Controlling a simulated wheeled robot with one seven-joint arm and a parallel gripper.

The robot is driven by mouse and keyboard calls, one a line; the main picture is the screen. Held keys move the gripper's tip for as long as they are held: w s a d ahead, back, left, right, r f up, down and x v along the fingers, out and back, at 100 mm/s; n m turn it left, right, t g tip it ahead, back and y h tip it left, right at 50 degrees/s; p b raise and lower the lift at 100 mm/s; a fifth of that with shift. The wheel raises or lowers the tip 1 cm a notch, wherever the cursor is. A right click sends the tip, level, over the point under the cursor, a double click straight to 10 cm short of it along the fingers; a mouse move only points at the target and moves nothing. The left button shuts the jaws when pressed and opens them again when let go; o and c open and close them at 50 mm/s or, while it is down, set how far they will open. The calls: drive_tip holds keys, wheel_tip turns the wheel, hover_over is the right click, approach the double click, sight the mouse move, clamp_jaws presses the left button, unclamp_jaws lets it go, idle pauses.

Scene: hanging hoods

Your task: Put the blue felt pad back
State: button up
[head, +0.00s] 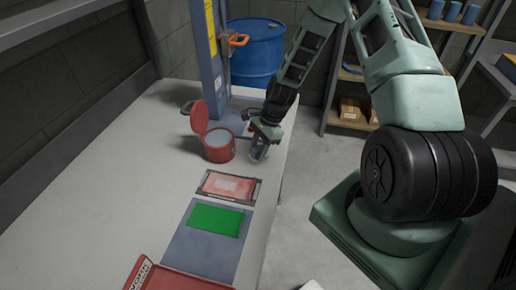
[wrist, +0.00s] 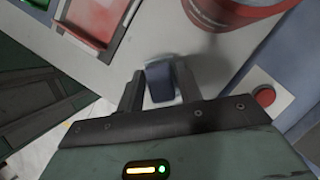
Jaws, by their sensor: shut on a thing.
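My gripper (head: 264,138) is over the bench's right edge, just right of the red can. In the wrist view my gripper (wrist: 160,92) is shut on a small dark blue block-like piece (wrist: 160,80), which looks like the blue felt pad. Its lower end is hidden by the jaws' base. In the head view a small greyish shape (head: 258,153) shows below the jaws; I cannot tell its details. The red can (head: 218,148) stands with its round lid (head: 204,116) tilted open; it also shows in the wrist view (wrist: 232,12), apart from the jaws.
A red tray (head: 228,186) and a green sheet (head: 215,219) on a blue-grey mat (head: 198,255) lie nearer on the bench (head: 125,190). A blue post (head: 207,60) rises behind the can. A red button (wrist: 264,96) sits right of the jaws. The bench's left is clear.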

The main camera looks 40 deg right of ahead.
drive_tip(key=shift+f+b, duration=0.4)
drive_tip(key=shift+f, duration=0.15)
idle(0.4)
drive_tip(key=o, duration=1)
drive_tip(key=shift+o, duration=0.2)
drive_tip(key=b+v, duration=0.2)
drive_tip(key=v, duration=1.5)
drive_tip(key=shift+r+b, duration=0.25)
drive_tip(key=shift+b, duration=0.15)
